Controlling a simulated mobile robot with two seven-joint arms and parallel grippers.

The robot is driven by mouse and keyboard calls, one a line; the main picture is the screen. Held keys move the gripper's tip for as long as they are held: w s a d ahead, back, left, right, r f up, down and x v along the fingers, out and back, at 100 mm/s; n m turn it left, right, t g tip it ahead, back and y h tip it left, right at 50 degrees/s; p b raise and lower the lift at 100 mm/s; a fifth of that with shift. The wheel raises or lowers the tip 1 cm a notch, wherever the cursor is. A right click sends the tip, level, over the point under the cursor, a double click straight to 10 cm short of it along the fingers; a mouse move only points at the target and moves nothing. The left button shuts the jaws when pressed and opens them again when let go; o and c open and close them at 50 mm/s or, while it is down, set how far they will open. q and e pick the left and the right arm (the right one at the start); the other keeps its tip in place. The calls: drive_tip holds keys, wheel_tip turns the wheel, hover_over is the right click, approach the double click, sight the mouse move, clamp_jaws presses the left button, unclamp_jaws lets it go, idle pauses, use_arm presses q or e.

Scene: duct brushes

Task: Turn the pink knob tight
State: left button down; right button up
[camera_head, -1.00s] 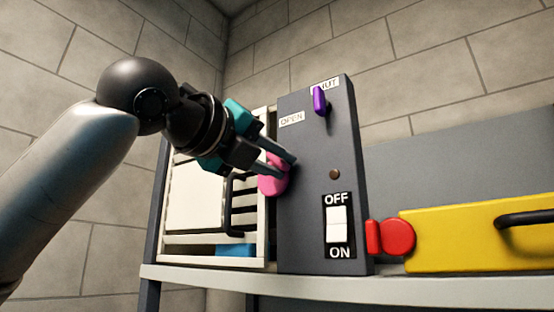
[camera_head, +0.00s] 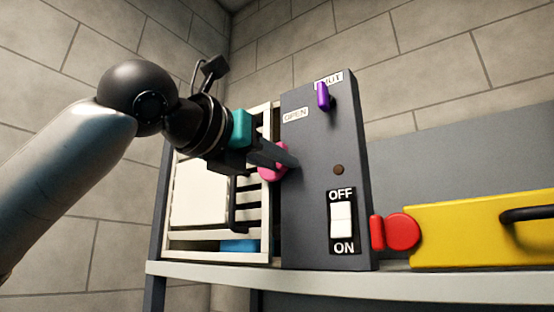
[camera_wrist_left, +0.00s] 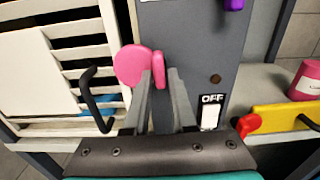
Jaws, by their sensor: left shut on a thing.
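The pink knob (camera_head: 266,173) sits at the left edge of the dark grey panel (camera_head: 310,180), beside the white slatted frame. In the left wrist view the knob (camera_wrist_left: 131,66) shows as a round pink disc with a narrow upright pink grip to its right. My left gripper (camera_head: 291,163) reaches in from the left and is shut on the knob's grip. In the wrist view its two fingers (camera_wrist_left: 165,85) lie close on the grip and partly hide it. My right gripper is out of view.
A purple lever (camera_head: 323,96) is high on the panel, near an OPEN label (camera_head: 296,115). A white OFF/ON switch (camera_head: 341,220) is below. A red knob (camera_head: 403,231) and yellow box (camera_head: 470,238) are right. The slatted frame (camera_head: 197,190) has a black handle (camera_head: 234,212).

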use_arm(q)
drive_tip(key=shift+f, duration=0.1)
idle(0.3)
drive_tip(key=c, duration=0.9)
unclamp_jaws()
drive_tip(key=shift+o, duration=0.2)
drive_tip(key=shift+a, duration=0.1)
drive_tip(key=b+v, duration=0.3)
drive_tip(key=v, duration=1.2)
drive_tip(key=shift+b, duration=0.35)
drive_tip(key=shift+s, duration=0.1)
